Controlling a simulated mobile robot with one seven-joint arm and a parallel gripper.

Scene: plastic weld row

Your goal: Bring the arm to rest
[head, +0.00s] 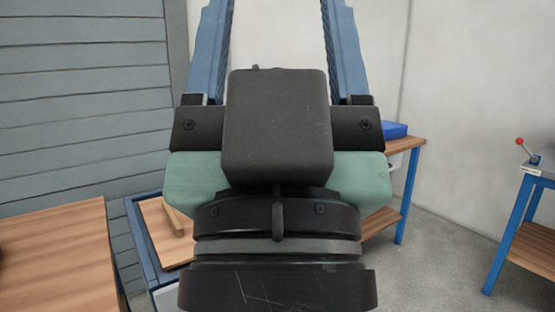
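My gripper (278,30) fills the middle of the head view, close to the camera and pointing up in the picture. Its two long blue fingers stand wide apart, and only pale wall shows between the parts in view. The fingertips run out of the top of the picture. The black gripper body and wrist hide much of the middle of the room. I see nothing held between the visible parts of the fingers.
A wooden tabletop (55,250) is at lower left. Beside it, a blue-framed unit (139,235) with a wooden surface is partly hidden by my wrist. Behind right, a workbench (411,143) bears a blue object (394,131). A blue-legged bench (500,240) with a red-knobbed lever (524,145) stands far right. Grey floor between is clear.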

